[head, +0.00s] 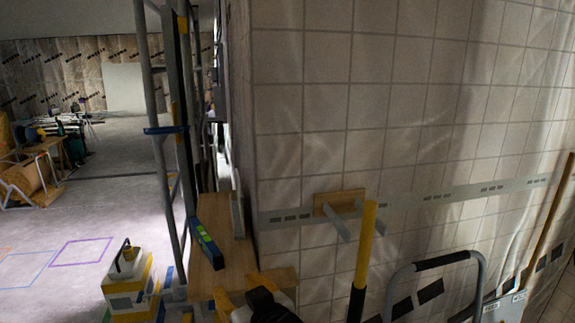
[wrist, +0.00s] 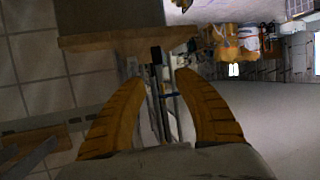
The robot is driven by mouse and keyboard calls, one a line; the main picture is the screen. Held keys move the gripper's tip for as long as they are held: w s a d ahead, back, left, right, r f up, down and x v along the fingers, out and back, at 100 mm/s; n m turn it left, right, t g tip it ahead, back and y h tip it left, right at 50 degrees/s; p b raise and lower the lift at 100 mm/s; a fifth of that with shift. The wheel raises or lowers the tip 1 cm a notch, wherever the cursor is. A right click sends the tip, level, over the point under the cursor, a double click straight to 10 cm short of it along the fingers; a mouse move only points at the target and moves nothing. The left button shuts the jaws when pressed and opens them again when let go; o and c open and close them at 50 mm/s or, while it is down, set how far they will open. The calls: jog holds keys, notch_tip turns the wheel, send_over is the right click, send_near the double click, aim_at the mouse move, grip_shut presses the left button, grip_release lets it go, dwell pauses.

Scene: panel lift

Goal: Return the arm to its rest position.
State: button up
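My gripper (wrist: 156,78) is open in the wrist view, with its two yellow ridged fingers well apart and nothing held between them. In the head view its yellow fingers and part of my arm show at the bottom centre (head: 224,301), in front of the wooden board. The lower arm is cut off by the frame edge, so most of its pose is hidden.
A wooden board (head: 236,262) carries a blue spirit level (head: 207,243) close to my gripper. A tiled wall (head: 400,110) stands right, with a wooden bracket (head: 326,203). A yellow-topped pole (head: 365,245), black-gripped handle (head: 441,261) and scaffold posts (head: 152,90) are obstacles. Open floor (head: 110,215) lies left.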

jog(key=s+d+f+m+g+h, duration=0.1)
jog(key=d+m+h, duration=0.1)
jog(key=d, duration=0.7)
jog(key=d+f+m+g+h, duration=0.1)
jog(key=d+f+m+h, duration=0.15)
jog(key=d, duration=0.55)
jog(key=s+d+f+m+g+h, duration=0.1)
jog(key=s+d+f+g+h, duration=0.1)
jog(key=s+d, duration=0.6)
jog(key=d, duration=0.3)
jog(key=shift+m+g, duration=0.3)
jog(key=shift+m, duration=0.05)
